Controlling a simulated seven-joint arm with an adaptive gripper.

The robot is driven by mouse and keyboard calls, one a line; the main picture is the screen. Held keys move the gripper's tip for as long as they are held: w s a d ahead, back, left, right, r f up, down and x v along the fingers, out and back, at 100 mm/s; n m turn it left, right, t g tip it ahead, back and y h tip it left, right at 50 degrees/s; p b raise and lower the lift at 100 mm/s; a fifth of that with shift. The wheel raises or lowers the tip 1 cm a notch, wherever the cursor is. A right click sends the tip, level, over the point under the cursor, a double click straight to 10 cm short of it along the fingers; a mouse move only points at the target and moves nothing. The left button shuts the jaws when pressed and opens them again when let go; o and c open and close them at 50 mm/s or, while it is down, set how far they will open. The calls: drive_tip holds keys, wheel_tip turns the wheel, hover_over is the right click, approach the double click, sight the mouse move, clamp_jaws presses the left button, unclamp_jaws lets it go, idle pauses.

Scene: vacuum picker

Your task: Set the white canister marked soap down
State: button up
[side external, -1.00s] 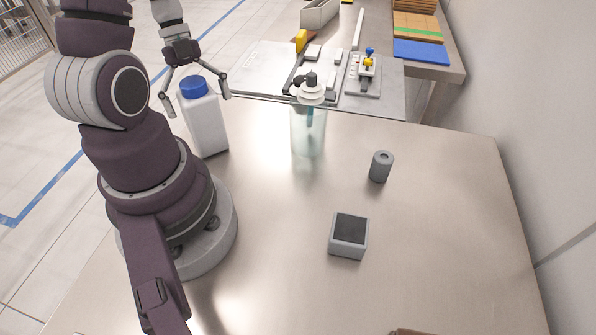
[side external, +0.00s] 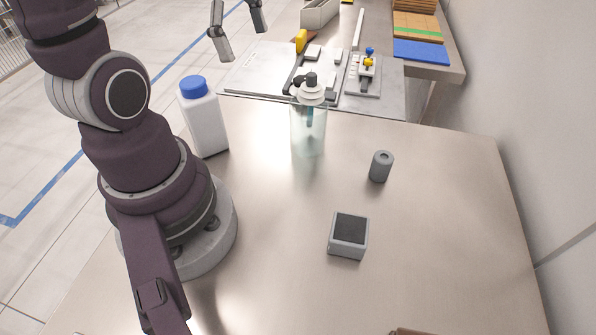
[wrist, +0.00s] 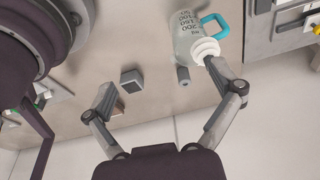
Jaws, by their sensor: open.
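The white canister (side external: 206,124) with a blue cap (side external: 193,87) stands upright on the metal table, beside my base in the side view. No marking can be read on it from here. My gripper (side external: 242,42) is open and empty, higher in the picture and to the right of the canister, clear of it. In the wrist view my gripper (wrist: 160,80) shows two spread fingers with nothing between them. The canister is not seen in the wrist view.
A clear jug (side external: 308,132) with a white lid stands right of the canister. A grey cylinder (side external: 381,166) and a grey block with a dark top (side external: 348,235) sit farther right. A second bench (side external: 432,70) with parts lies behind. The table's right side is mostly bare.

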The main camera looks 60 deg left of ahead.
drive_tip(key=s+d+r+n+t+y, duration=0.1)
drive_tip(key=d+n+t+y, duration=0.1)
drive_tip(key=d+n, duration=0.6)
drive_tip(key=shift+d+r+n+t, duration=0.2)
drive_tip(key=shift+d+n+t, duration=0.15)
drive_tip(key=shift+n+t, duration=0.7)
